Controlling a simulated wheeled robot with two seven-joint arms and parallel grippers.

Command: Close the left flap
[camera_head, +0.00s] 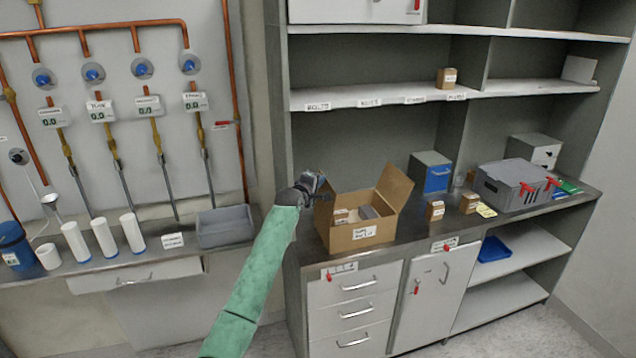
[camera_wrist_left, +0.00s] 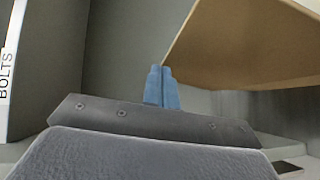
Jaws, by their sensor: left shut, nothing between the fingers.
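An open cardboard box (camera_head: 360,233) stands on the dark countertop, with small packages inside it. Its right flap (camera_head: 396,187) stands up and leans outward. Its left flap (camera_head: 324,206) is also up, partly hidden by my left gripper (camera_head: 320,184). The gripper is at the box's left side, near the top of that flap. In the left wrist view the blue fingertips (camera_wrist_left: 161,87) are together and empty. A cardboard panel (camera_wrist_left: 245,45) spans the upper right there, close beside the fingertips; I cannot tell whether they touch it.
Right of the box stand small cartons (camera_head: 435,210), a blue-fronted bin (camera_head: 432,173) and a grey case (camera_head: 510,185) with red latches. A shelf (camera_head: 380,95) crosses above the box. A grey tray (camera_head: 226,226) sits on the left bench.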

